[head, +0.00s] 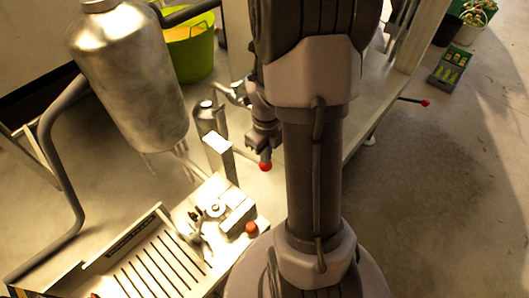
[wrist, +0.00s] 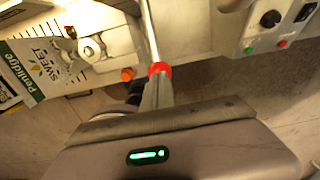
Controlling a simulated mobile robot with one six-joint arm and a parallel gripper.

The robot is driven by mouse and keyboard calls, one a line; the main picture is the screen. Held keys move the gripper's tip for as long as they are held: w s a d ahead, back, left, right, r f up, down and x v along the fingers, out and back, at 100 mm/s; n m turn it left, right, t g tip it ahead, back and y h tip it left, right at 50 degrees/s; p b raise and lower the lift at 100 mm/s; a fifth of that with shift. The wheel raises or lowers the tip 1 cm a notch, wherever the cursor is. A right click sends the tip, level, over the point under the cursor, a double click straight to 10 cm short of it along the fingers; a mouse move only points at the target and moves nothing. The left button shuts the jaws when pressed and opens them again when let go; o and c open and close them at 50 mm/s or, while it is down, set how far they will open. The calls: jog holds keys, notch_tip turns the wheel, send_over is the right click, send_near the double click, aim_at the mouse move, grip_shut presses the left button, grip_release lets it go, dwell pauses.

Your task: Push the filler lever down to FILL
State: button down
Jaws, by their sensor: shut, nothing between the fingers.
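A red ball knob (head: 265,166), which I take for the filler lever's end, shows just below my gripper (head: 264,150) in the head view. In the wrist view the red knob (wrist: 160,69) sits at the tips of my gripper (wrist: 157,84), and a thin pale rod (wrist: 149,30) runs away from it. My fingers are shut together with nothing between them. They overlap the knob in the picture; I cannot tell whether they touch it. My arm hides much of the lever in the head view. No FILL mark is readable.
A steel tank (head: 125,70) stands at upper left above a slatted bench (head: 160,265) with an orange knob (head: 251,228). A second red-tipped lever (head: 425,103) sticks out at right. The wrist view shows a control panel (wrist: 285,25). Open floor lies at right.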

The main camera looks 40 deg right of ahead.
aim_at(268, 167)
jog(key=shift+s+f+b, duration=0.2)
jog(key=shift+f+b, duration=0.6)
jog(key=shift+f, duration=0.1)
jog(key=shift+s+f+b, duration=0.2)
jog(key=shift+f+b, duration=0.6)
jog(key=shift+f, duration=0.05)
jog(key=shift+f+b, duration=1)
jog(key=shift+b, duration=0.05)
jog(key=shift+r, duration=0.2)
notch_tip(268, 167, up, 10)
jog(key=p, duration=0.7)
jog(key=shift+r, duration=0.1)
